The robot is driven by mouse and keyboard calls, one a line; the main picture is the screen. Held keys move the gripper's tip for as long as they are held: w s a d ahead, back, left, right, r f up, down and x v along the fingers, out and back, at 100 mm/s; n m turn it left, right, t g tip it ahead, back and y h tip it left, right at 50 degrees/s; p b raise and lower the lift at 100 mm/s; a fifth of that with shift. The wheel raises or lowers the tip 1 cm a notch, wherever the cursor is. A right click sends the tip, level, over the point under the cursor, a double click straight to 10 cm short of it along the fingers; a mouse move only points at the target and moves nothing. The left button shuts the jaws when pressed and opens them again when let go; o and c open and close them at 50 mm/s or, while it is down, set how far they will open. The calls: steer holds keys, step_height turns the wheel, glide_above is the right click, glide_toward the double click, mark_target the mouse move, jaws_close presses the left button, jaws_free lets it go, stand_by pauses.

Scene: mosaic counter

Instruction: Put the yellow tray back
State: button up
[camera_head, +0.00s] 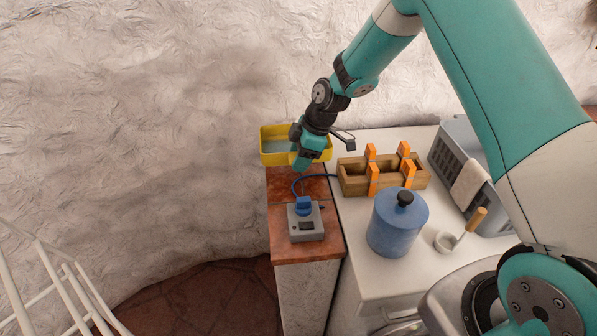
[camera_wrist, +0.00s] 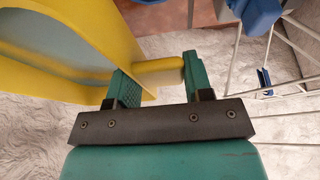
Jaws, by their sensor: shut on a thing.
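The yellow tray (camera_head: 276,158) shows in the head view at the far end of the brown counter, close to the wall. It has a yellow rim and a pale grey-blue inside. It also fills the upper left of the wrist view (camera_wrist: 109,38). My gripper (camera_head: 303,157) is at the tray's near side and covers part of it. In the wrist view, the fingers (camera_wrist: 157,82) are shut on a yellow tab that sticks out from the tray. I cannot tell whether the tray's underside touches the counter.
A grey device with a blue top (camera_head: 305,222) stands on the brown counter (camera_head: 300,250). On the white worktop are a wooden box with orange clips (camera_head: 352,184), a blue lidded pot (camera_head: 395,232), a ladle (camera_head: 470,226) and a grey crate (camera_head: 450,152). A white rack (camera_head: 60,275) stands lower left.

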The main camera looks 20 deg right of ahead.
steer(key=shift+f+p, duration=0.65)
steer(key=shift+f, duration=2.9)
steer(key=o, duration=1.2)
steer(key=shift+f, duration=0.1)
steer(key=s+d+r+m+b, duration=0.1)
steer(key=s+r+b, duration=0.1)
steer(key=r, duration=0.6)
steer(key=s+d+r+b, duration=0.1)
steer(key=s+r+b, duration=0.1)
steer(key=r, duration=0.7)
steer(key=s+a+r+m, duration=0.2)
steer(key=s+r, duration=0.2)
steer(key=s, duration=0.5)
steer(key=s+a+r+m, duration=0.2)
steer(key=s+r+m, duration=0.1)
steer(key=s, duration=0.6)
steer(key=s+a+r+m, duration=0.2)
steer(key=s+r, duration=0.2)
steer(key=s, duration=0.6)
steer(key=shift+r+m+g, duration=0.4)
